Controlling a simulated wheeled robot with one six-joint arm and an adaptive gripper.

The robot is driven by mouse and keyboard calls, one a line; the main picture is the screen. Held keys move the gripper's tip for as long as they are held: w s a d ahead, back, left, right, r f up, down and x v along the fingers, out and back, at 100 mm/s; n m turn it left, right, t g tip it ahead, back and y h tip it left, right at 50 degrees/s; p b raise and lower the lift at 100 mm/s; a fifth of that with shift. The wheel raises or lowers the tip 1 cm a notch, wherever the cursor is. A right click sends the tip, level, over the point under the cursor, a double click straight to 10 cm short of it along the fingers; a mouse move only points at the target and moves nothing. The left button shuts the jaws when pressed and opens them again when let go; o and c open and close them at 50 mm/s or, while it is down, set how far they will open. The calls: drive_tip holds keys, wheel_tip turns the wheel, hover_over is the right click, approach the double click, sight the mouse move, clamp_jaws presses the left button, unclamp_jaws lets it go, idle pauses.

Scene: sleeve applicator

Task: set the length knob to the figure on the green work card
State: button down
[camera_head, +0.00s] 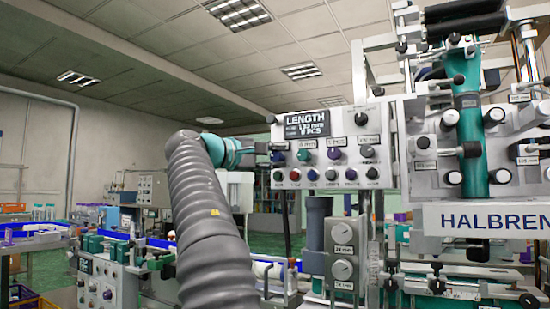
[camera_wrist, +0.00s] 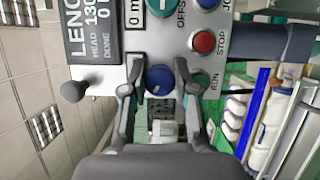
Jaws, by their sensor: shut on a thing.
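My gripper (camera_head: 268,150) reaches the control panel (camera_head: 325,136) from the left. In the wrist view its two fingers (camera_wrist: 159,82) are shut on a blue knob (camera_wrist: 160,78), one on each side. In the head view this knob (camera_head: 277,157) is at the left end of the middle knob row. A small pale mark shows on its face. I cannot read a name label for it. The dark display (camera_head: 307,125) above reads LENGTH, with a head figure that looks like 130 mm and a count of 0. I cannot make out a green work card in either view.
A green knob (camera_wrist: 160,5) marked OFFS sits beside the held knob. The red STOP button (camera_wrist: 204,41) and green RUN button (camera_wrist: 194,84) are close by. A black ball-ended post (camera_wrist: 74,90) stands out by the display. The Halbren machine (camera_head: 480,218) fills the right.

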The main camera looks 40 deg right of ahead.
drive_tip(key=c, duration=0.9)
unclamp_jaws()
drive_tip(key=shift+o, duration=0.2)
drive_tip(key=shift+a, duration=0.15)
drive_tip(key=a, duration=1.1)
drive_tip(key=shift+a+f, duration=0.15)
drive_tip(key=shift+a, duration=0.25)
